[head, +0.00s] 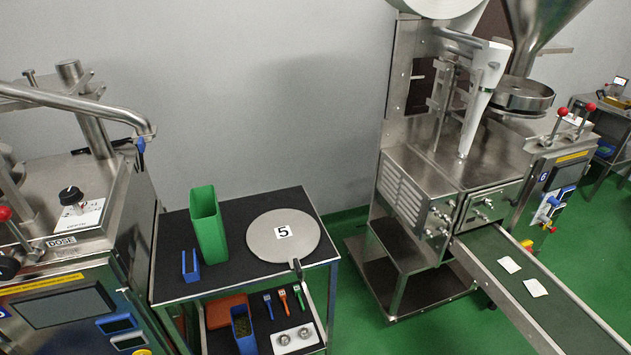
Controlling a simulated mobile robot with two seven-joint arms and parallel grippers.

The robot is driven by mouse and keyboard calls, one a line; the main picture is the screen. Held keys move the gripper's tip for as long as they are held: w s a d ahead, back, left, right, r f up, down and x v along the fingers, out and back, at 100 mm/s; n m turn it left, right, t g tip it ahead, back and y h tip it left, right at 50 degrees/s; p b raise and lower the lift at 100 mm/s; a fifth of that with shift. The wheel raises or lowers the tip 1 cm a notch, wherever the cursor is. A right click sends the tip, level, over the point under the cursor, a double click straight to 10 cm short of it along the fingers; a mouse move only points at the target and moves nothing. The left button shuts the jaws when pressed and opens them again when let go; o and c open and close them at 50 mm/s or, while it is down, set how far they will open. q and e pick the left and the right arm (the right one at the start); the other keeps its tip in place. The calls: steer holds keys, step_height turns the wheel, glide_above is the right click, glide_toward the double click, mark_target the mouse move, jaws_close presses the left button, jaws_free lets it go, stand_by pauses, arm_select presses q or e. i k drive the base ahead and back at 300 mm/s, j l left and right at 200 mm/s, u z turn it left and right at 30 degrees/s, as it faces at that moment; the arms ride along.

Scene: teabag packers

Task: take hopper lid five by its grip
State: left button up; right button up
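Hopper lid five (262,243) is a flat round grey disc with a white label reading 5. It lies on the black top of a small metal cart between two machines. Its dark grip (296,267) sticks out at the front right of the disc, near the cart's front edge. Neither of my grippers shows in the head view.
On the cart top (176,220) a tall green container (208,225) and a small blue holder (190,265) stand left of the lid. The lower shelf holds a blue bin (243,330) and brushes. A packing machine with a conveyor (520,275) stands at right.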

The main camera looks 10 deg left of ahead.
mark_target(280, 235)
steer(key=j+z, duration=0.25)
steer(key=z, duration=0.15)
steer(key=j+z, duration=0.25)
steer(key=z, duration=0.2)
steer(key=k+j+z, duration=0.1)
steer(key=j, duration=0.25)
steer(key=k+j+z, duration=0.1)
steer(key=j, duration=0.2)
steer(key=k+j+z, duration=0.1)
steer(key=j, duration=1.1)
steer(key=i+z, duration=0.05)
